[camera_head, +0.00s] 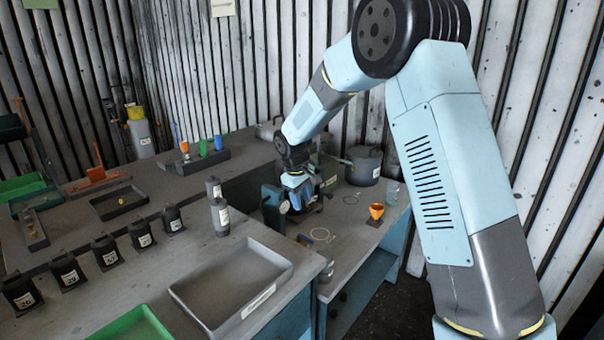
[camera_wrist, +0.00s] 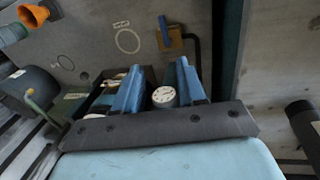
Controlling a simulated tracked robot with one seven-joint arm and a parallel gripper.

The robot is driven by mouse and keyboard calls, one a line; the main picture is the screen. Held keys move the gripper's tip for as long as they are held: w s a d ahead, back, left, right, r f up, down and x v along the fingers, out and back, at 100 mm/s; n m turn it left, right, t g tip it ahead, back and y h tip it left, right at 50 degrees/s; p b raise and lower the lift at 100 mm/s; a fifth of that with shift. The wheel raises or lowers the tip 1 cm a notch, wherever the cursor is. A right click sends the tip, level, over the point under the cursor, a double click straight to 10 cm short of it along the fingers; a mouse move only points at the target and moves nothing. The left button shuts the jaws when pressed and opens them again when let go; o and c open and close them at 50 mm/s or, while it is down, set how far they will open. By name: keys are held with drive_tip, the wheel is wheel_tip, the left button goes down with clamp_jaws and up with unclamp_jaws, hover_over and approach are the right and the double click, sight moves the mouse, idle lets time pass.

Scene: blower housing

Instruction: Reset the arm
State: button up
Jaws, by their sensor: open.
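My arm reaches from the right side of the head view over to the workbench in the middle. My gripper (camera_head: 299,200) points down low over the bench, close beside a teal device. In the wrist view my gripper (camera_wrist: 157,82) shows two blue fingers spread apart, with nothing held between them. A white round gauge (camera_wrist: 163,97) shows in the gap between the fingers, beyond them. I cannot tell from these views whether the fingers touch anything.
An orange funnel (camera_head: 376,211) and a grey pot (camera_head: 363,165) stand right of my gripper. A grey tray (camera_head: 231,283) and several black labelled containers lie to the left. A teal device (camera_head: 273,207) stands close by. Open space lies above the bench.

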drive_tip(key=s+d+r+m+t, duration=0.2)
drive_tip(key=s+d+r+m, duration=0.3)
drive_tip(key=s+d+r, duration=1.25)
drive_tip(key=s+d+r+m, duration=0.1)
drive_tip(key=s+d, duration=0.1)
drive_tip(key=s, duration=0.5)
drive_tip(key=s+d+r+m+t, duration=0.1)
drive_tip(key=s+d+m, duration=0.1)
drive_tip(key=s, duration=0.4)
drive_tip(key=s+d+r+m+y, duration=0.1)
drive_tip(key=s+d+r, duration=0.1)
drive_tip(key=s, duration=0.5)
drive_tip(key=shift+s+d+m+t, duration=0.3)
drive_tip(key=shift+d+m+t, duration=0.1)
drive_tip(key=shift+d, duration=0.35)
